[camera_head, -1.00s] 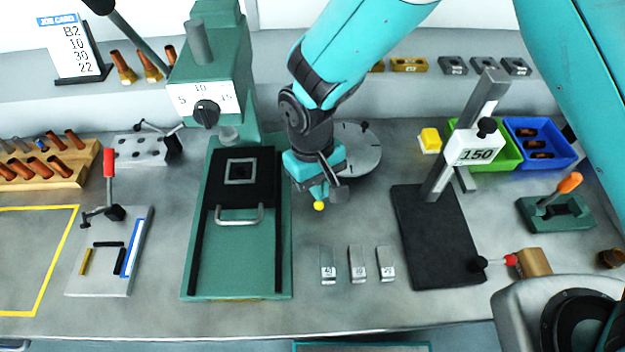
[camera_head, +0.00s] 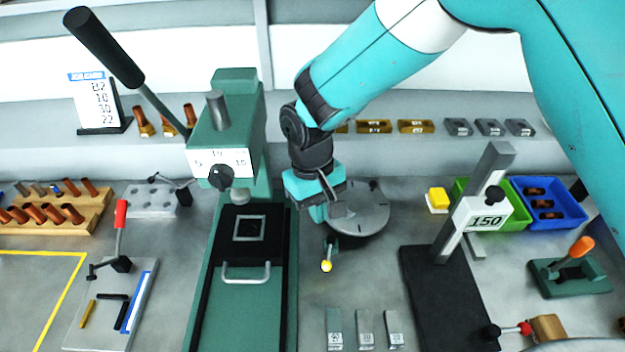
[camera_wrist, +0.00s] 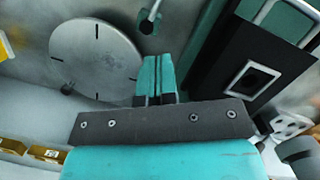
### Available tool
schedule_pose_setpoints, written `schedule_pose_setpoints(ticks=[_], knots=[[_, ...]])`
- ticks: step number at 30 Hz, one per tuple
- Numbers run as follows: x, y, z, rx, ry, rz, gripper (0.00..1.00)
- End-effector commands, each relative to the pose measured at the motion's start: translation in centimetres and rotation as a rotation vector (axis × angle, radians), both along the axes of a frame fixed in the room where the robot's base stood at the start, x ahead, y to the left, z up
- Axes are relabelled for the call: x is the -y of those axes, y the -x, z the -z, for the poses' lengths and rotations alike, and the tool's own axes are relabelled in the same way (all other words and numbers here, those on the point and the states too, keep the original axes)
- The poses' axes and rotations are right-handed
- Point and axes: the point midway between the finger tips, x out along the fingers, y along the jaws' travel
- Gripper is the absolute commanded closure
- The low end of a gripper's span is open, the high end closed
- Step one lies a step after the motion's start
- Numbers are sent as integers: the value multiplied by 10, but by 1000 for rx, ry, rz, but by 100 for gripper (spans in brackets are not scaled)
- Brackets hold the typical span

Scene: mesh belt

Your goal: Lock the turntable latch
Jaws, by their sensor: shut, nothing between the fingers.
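The turntable (camera_head: 368,212) is a round grey metal disc with dark marks and a small dark knob, partly hidden behind my gripper. Its latch (camera_head: 326,266) is a short lever with a yellow ball end, at the disc's front left. In the wrist view the disc (camera_wrist: 90,60) is at the left, and the latch lever (camera_wrist: 150,20) is at the top, its end cut off. My gripper (camera_head: 322,215) is above the bench at the disc's left edge, short of the yellow ball. In the wrist view its teal fingers (camera_wrist: 157,60) are together and empty, apart from the lever.
The green press (camera_head: 227,150) with its sliding tray stands close to the left. The 150 height gauge (camera_head: 485,205) stands at the right. Several grey blocks (camera_head: 365,328) lie in front of the latch. Yellow blocks (camera_head: 374,126) lie on the back ledge.

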Motion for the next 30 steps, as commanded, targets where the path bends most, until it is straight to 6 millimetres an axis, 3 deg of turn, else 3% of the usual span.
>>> schedule_pose_setpoints(ticks=[6,12,30], knots=[[-8,-8,-42,3,-3,-6,100],[-9,-11,-65,0,-2,-6,100],[-7,-12,-71,0,-2,-4,100]])
